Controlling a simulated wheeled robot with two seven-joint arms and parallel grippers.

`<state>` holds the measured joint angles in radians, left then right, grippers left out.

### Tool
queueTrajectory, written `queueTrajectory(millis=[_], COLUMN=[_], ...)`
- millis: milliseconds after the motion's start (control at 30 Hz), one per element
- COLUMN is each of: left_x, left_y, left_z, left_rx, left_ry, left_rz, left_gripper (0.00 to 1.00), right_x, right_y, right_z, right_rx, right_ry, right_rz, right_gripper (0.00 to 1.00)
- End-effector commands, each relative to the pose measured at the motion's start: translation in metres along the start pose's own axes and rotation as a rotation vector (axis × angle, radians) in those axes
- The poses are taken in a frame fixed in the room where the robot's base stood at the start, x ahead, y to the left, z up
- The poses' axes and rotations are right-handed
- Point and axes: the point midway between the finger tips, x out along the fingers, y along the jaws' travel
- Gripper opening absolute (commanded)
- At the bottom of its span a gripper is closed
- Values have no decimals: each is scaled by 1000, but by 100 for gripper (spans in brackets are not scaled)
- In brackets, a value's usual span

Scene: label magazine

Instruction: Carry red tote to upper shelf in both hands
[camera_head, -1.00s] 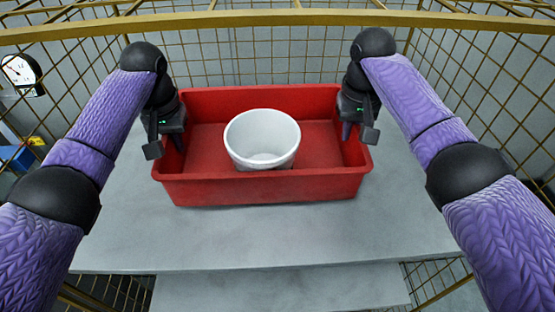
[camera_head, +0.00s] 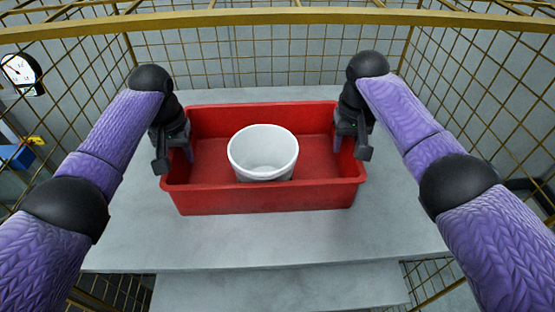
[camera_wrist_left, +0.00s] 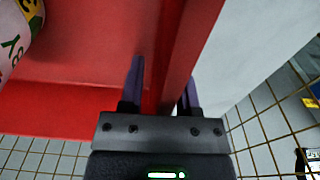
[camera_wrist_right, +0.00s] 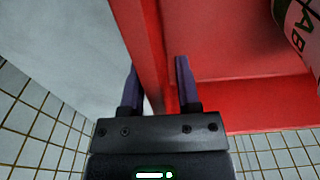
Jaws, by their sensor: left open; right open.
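The red tote (camera_head: 262,200) sits level on the grey upper shelf (camera_head: 300,245), in the middle of the head view, and appears to rest on it. A white round tub (camera_head: 263,150) stands upright inside it. My left gripper (camera_head: 176,160) is open at the tote's left end, with its fingers on either side of the end wall (camera_wrist_left: 180,60). My right gripper (camera_head: 350,150) is open at the right end, its fingers likewise straddling the wall (camera_wrist_right: 150,50). Gaps show beside the wall in both wrist views. The tote's underside is hidden.
A yellow-brown wire mesh cage (camera_head: 270,70) encloses the back and sides, with a bar (camera_head: 280,18) across the top. A lower grey shelf (camera_head: 280,290) shows below the front edge. Bare shelf surface lies in front of the tote. A wall gauge (camera_head: 20,72) is at far left.

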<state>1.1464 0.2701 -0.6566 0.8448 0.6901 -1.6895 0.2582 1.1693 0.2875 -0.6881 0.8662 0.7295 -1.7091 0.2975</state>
Motion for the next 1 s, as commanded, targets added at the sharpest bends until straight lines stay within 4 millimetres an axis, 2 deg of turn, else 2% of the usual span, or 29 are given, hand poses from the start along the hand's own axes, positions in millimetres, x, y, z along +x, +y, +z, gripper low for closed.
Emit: queueTrajectory(millis=[267,333,433,600,700,867,1000], left_x=[-1,-6,-28,-77,-100,-118,-120], left_y=[0,0,0,0,0,0,0], left_z=[0,0,-1,-1,-1,-1,0], left_rx=[0,0,1,0,0,0,0], left_ry=[0,1,5,5,4,1,-1], left_rz=[0,1,1,1,0,-1,0], left_gripper=[41,41,41,41,41,41,41], right_x=[0,0,0,0,0,-2,-26], right_y=[0,0,0,0,0,0,0], right_z=[0,0,0,0,0,0,-1], right_rx=[0,0,0,0,0,-1,-1], right_ry=[0,0,0,0,0,1,5], right_rz=[0,-1,-1,-1,-1,-1,-2], right_gripper=[41,41,41,41,41,41,41])
